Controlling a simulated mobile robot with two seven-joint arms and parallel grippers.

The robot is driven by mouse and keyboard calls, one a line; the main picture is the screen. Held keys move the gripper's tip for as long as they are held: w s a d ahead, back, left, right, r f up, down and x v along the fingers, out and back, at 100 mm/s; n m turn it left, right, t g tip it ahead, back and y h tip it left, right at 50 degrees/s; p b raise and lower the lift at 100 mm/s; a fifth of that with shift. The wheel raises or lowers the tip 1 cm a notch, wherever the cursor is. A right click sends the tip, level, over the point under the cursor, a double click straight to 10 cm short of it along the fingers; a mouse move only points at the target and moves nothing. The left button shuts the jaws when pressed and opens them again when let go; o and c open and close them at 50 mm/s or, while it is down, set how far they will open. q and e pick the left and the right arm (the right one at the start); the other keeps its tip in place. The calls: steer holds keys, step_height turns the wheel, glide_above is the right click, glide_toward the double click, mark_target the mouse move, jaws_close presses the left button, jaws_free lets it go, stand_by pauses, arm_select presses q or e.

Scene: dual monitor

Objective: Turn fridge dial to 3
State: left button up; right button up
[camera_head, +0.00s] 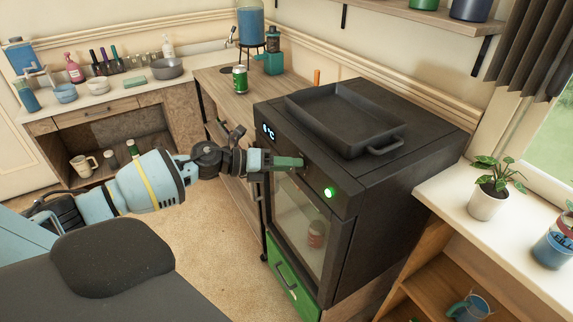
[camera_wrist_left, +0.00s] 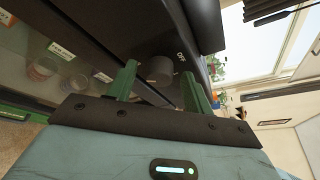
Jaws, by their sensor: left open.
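The fridge (camera_head: 345,225) is a black cabinet with a glass door and a front panel above it. A small lit display (camera_head: 268,131) seems to read 0 °C. The round dark dial (camera_wrist_left: 160,70) shows in the left wrist view, with an OFF label beside it; in the head view my gripper mostly hides it. My left gripper (camera_head: 299,162) is at the panel, its green fingers open. In the left wrist view the gripper (camera_wrist_left: 161,82) has its fingers on either side of the dial; I cannot tell whether they touch it. My right gripper is out of view.
A black tray (camera_head: 345,119) lies on the fridge top. A round green light (camera_head: 329,192) glows on the panel's right. A wooden counter (camera_head: 210,84) with a green can (camera_head: 240,79) stands behind. A plant (camera_head: 490,188) sits on the right ledge. Carpet (camera_head: 190,255) is open in front.

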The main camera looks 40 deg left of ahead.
arm_select(q)
steer(key=v, duration=0.7)
steer(key=shift+s+a+r+b, duration=0.15)
steer(key=shift+s+a+b, duration=0.05)
steer(key=shift+s+b, duration=0.2)
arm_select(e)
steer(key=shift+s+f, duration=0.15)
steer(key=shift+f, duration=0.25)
arm_select(q)
steer(key=s+d+f+n+t+y+p, duration=0.25)
steer(key=s+d+f+n, duration=0.25)
steer(key=s+f+n, duration=0.4)
steer(key=s+d+f+n+t+y+p, duration=0.1)
steer(key=s+d+f+n+y+p, duration=0.1)
steer(key=s+d+f+n+y, duration=0.65)
steer(key=s+d+f+n+g+h+p, duration=0.1)
steer(key=s+d+f+n+g, duration=0.2)
steer(key=s+n, duration=0.4)
steer(key=s+d+f+n+g+h+p, duration=0.1)
steer(key=s+d+f+n+g, duration=0.2)
steer(key=s+n, duration=0.5)
steer(key=shift+s+d+f+h+p, duration=0.2)
steer(key=shift+s+d+h+p, duration=0.1)
steer(key=shift+d+p, duration=0.15)
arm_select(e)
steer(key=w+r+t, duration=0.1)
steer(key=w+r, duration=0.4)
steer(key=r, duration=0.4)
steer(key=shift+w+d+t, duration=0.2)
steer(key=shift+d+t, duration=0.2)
